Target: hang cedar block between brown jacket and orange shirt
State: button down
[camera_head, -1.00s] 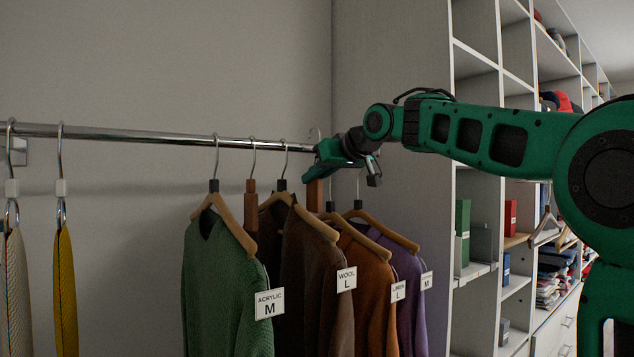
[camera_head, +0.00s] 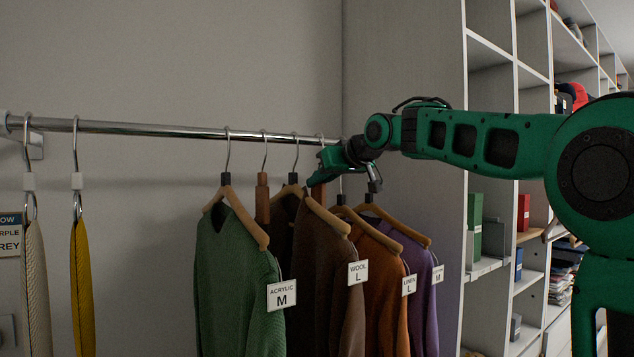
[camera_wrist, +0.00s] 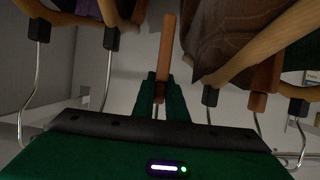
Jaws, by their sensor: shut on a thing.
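My gripper (camera_head: 320,177) is shut on a cedar block (camera_head: 318,196), just below the rail between the brown jacket's hanger and the orange shirt's hanger. The wrist view shows the same block (camera_wrist: 166,45) upright between the fingers (camera_wrist: 160,90). A thin hook shows above the gripper near the rail (camera_head: 180,131); I cannot tell whether it rests on it. The brown jacket (camera_head: 325,265), tagged WOOL L, hangs left of the block. The orange shirt (camera_head: 378,285), tagged LINEN L, hangs to its right. The held block's lower part is hidden behind the brown jacket's hanger.
A second cedar block (camera_head: 263,200) hangs between the green sweater (camera_head: 235,285) and the brown jacket; it also shows in the wrist view (camera_wrist: 265,85). A purple garment (camera_head: 423,295) hangs at the right, beside the shelving (camera_head: 405,100).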

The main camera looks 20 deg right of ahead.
jog(key=c, duration=1.7)
grip_release()
